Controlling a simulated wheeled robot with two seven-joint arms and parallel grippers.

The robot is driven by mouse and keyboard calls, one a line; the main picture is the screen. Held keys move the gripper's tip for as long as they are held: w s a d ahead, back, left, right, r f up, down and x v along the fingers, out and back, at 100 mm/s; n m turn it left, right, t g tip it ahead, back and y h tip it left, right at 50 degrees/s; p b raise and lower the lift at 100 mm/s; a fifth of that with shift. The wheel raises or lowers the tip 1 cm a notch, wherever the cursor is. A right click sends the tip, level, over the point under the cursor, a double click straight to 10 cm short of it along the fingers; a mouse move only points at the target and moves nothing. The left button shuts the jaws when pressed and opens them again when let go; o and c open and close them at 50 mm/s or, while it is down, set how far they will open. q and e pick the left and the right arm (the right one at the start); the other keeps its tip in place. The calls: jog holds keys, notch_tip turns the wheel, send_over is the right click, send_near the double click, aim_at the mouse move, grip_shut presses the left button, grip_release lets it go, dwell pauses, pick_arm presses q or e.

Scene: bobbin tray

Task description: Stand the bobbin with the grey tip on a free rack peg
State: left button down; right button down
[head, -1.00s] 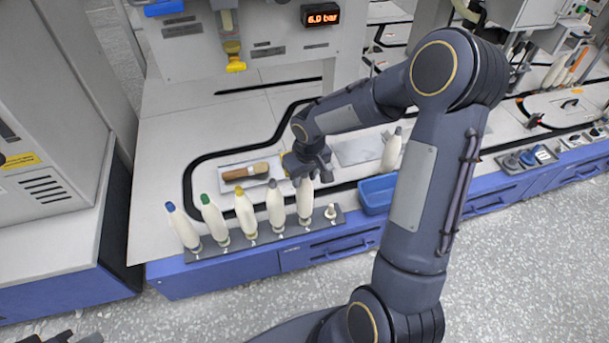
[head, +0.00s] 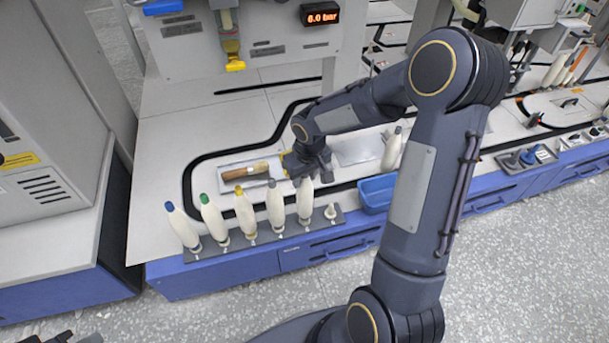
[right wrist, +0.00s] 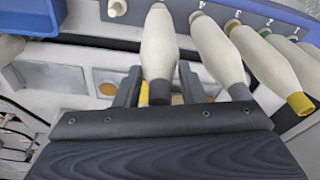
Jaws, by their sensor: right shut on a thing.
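My right gripper (head: 303,176) is shut on a cream bobbin (head: 305,203) with a grey tip. In the right wrist view this bobbin (right wrist: 158,50) shows between the two fingers (right wrist: 160,85). It is about upright, with its foot at the rack (head: 262,234); I cannot tell whether it is fully seated on the peg. The gripper hides its tip in the head view. Beside it stands another grey-tipped bobbin (head: 275,208). Bobbins with yellow (head: 245,213), green (head: 213,218) and blue (head: 183,228) tips stand further left. A bare peg (head: 330,211) is at the right end.
A blue bin (head: 376,194) stands right of the rack. A further grey-tipped bobbin (head: 391,152) is at the back right, beside my arm.

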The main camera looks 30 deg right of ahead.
jog(key=shift+f+b, duration=0.35)
jog(key=shift+f, duration=0.15)
jog(key=c, duration=1.2)
grip_release()
jog(key=shift+r, duration=0.1)
notch_tip(320, 180, up, 11)
jog(key=s+p, duration=0.1)
jog(key=p, duration=0.7)
jog(key=shift+s+p, duration=0.3)
jog(key=shift+s, duration=0.05)
